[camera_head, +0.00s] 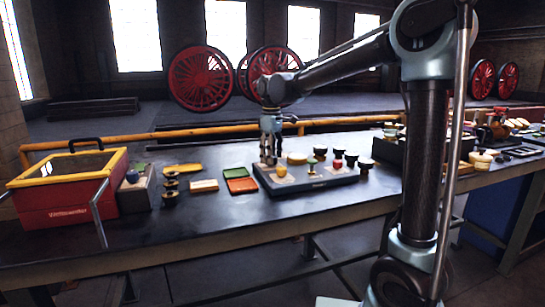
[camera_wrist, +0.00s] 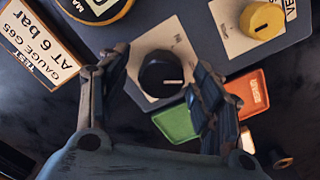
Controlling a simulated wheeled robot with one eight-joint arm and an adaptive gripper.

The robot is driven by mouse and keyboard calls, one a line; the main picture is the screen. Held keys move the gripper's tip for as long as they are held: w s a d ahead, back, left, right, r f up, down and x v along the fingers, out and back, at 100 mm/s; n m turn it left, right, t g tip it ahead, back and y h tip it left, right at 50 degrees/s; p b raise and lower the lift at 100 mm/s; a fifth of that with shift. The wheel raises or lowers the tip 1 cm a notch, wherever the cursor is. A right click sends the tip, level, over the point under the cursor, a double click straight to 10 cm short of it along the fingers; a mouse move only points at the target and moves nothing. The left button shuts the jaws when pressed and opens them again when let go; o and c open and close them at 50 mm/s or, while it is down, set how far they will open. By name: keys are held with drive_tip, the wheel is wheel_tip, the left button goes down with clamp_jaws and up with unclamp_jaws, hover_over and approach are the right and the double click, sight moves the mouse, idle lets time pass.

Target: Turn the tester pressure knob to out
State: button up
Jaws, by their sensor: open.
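A round black knob (camera_wrist: 160,76) with a white pointer mark sits on a pale plate on the grey tester board (camera_head: 318,184). In the wrist view its mark points right. It lies between the two fingertips of my gripper (camera_wrist: 162,64), which is open; I cannot tell whether either finger touches it. In the head view my gripper (camera_head: 268,160) points down over the left end of the board, and the black knob is not clearly visible there. A yellow knob (camera_wrist: 262,20) sits on its own pale plate beside it, also visible in the head view (camera_head: 281,170).
A green tray (camera_wrist: 178,124) and an orange tray (camera_wrist: 247,92) lie beside the board. A card (camera_wrist: 40,45) reading "Test gauge G65 at 6 bar" and part of a gauge (camera_wrist: 95,8) are close by. A red box with a yellow lid (camera_head: 65,205) stands at the left.

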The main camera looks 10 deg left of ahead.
wheel_tip(320, 180, up, 12)
idle(0.5)
drive_tip(key=shift+f, duration=0.1)
